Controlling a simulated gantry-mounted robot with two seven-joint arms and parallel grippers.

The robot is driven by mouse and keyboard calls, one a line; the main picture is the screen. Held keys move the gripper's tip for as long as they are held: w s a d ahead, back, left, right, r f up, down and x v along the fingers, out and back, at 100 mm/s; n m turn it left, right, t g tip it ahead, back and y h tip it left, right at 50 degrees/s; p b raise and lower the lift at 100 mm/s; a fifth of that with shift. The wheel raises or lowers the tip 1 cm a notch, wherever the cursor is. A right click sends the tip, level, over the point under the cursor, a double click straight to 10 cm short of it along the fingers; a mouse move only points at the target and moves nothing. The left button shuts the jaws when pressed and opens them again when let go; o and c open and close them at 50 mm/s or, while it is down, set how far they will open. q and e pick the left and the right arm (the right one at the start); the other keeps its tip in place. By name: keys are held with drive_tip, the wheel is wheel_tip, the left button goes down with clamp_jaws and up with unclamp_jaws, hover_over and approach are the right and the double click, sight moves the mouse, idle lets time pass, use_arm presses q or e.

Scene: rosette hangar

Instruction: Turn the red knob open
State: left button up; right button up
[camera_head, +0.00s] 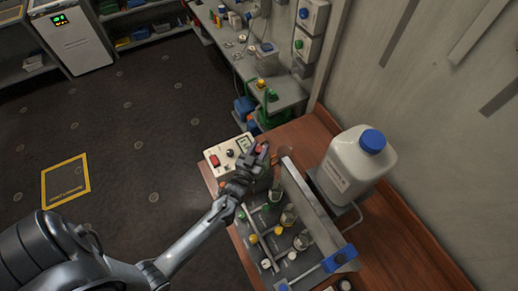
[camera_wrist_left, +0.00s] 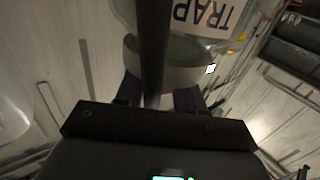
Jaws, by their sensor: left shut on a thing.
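My left gripper (camera_head: 262,158) reaches in from the lower left to the far end of the glassware rig on the wooden bench. It is shut on a small red part at its fingertips, which looks like the red knob (camera_head: 259,148). The fingers cover most of the knob, so its turn angle cannot be read. In the left wrist view the gripper (camera_wrist_left: 158,98) shows from behind, with a dark bar across its middle. The knob cannot be made out there. My right gripper is not in view.
A control box (camera_head: 222,156) with a red switch stands beside the gripper. A white jug (camera_head: 352,165) with a blue cap stands right of the rig. Flasks and a yellow knob (camera_head: 252,239) are nearer. A container labelled TRAP (camera_wrist_left: 205,18) is close in the wrist view.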

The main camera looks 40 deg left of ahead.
use_arm(q)
drive_tip(key=shift+n+g+y, duration=0.3)
drive_tip(key=shift+n+y, duration=0.3)
drive_tip(key=shift+y, duration=0.6)
drive_tip(key=o, duration=0.9)
drive_tip(key=shift+o, duration=0.2)
drive_tip(key=shift+s+d, duration=0.15)
drive_tip(key=shift+s, duration=0.15)
drive_tip(key=shift+r+p+v, duration=0.2)
drive_tip(key=shift+p+v, duration=0.45)
drive_tip(key=shift+v, duration=0.45)
drive_tip(key=v, duration=0.8)
